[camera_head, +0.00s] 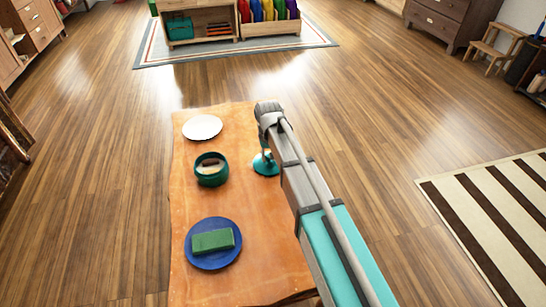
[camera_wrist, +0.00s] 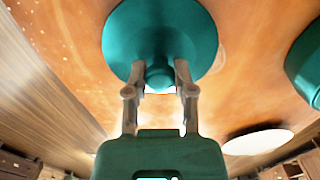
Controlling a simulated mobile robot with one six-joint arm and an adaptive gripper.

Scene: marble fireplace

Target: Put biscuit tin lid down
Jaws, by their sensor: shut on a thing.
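The biscuit tin lid is a teal disc (camera_wrist: 138,28) with a round knob, seen large in the wrist view. My gripper (camera_wrist: 159,76) is shut on its knob, one finger on each side. In the head view the lid (camera_head: 262,165) is over the right part of the orange table, partly hidden by my arm. I cannot tell whether it touches the tabletop. The biscuit tin (camera_head: 211,177) is a round teal pot, open at the top with biscuits inside, to the left of the lid. Part of the tin (camera_wrist: 308,60) shows at the wrist view's right edge.
A white plate (camera_head: 202,127) lies behind the tin. A blue plate (camera_head: 203,262) with a green block (camera_head: 213,241) on it lies at the front. The orange tabletop (camera_head: 262,215) is bare between the blue plate and the lid. Wooden floor surrounds the table.

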